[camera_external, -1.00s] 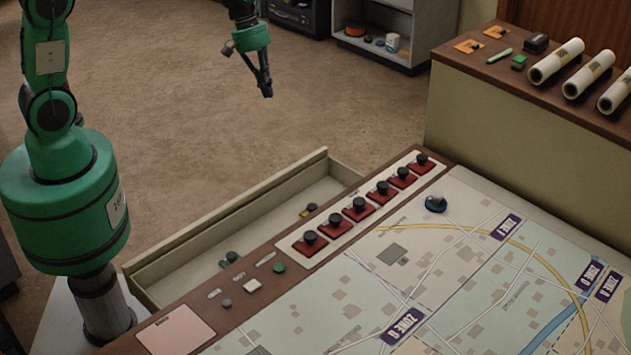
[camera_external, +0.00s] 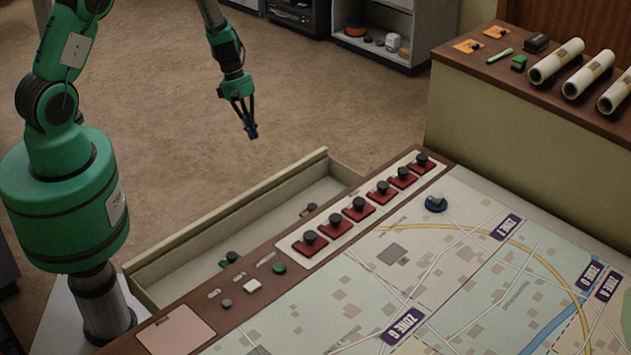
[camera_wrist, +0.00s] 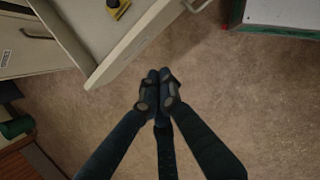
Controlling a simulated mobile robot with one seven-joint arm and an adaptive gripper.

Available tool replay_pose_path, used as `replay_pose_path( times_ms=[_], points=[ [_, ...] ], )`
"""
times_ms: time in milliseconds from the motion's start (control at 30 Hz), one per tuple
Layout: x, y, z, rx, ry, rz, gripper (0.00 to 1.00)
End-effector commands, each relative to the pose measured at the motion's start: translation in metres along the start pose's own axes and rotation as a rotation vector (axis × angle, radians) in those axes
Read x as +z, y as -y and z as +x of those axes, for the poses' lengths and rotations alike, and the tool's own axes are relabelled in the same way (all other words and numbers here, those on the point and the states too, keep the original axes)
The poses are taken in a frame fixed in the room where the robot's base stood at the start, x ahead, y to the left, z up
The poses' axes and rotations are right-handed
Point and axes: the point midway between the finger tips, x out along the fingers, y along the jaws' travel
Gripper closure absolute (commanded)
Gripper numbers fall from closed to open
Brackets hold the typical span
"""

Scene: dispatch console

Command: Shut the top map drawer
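The top map drawer (camera_external: 235,217) is pulled out from the map console, beside its left edge, and shows a pale interior. In the wrist view the drawer's front panel (camera_wrist: 132,44) runs diagonally, with a metal handle at its upper part. My gripper (camera_external: 251,134) hangs above the floor, outside the drawer and beyond its far end in the external view. In the wrist view my gripper (camera_wrist: 160,80) has its fingertips together with nothing between them.
The map console (camera_external: 330,310) has several red button plates along its drawer edge. Small green and yellow items (camera_external: 308,210) lie in the drawer. A side cabinet (camera_external: 500,120) with rolled maps stands at the right. The floor (camera_external: 330,100) beyond the drawer is clear.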

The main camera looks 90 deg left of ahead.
Motion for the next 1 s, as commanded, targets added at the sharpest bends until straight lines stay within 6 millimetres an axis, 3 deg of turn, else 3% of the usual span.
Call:
replay_pose_path(
  times_ms=[567, 767, 1000],
  points=[
    [-0.001, 0.0, 0.007, 0.0, 0.001, -0.005, 1.0],
    [-0.002, 0.0, 0.025, -0.001, 0.001, -0.004, 1.0],
    [-0.002, 0.0, 0.062, -0.002, 0.0, -0.004, 1.0]
  ],
)
